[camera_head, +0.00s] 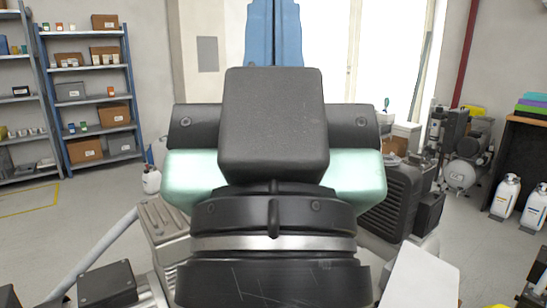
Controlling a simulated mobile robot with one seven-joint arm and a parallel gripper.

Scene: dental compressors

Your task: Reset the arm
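My arm (272,215) fills the middle of the head view, close to the camera. It shows a black block on top, pale green side covers, and a black round joint with a silver ring below. My gripper is not in view, so its opening and anything in it cannot be seen. The arm hides the middle of the room behind it.
Blue metal shelves (97,101) with boxes stand at the back left. Dark compressor machinery (392,203) stands close behind the arm on the right. White bottles (505,197) stand by a table at the far right. Grey floor (90,215) is open at left.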

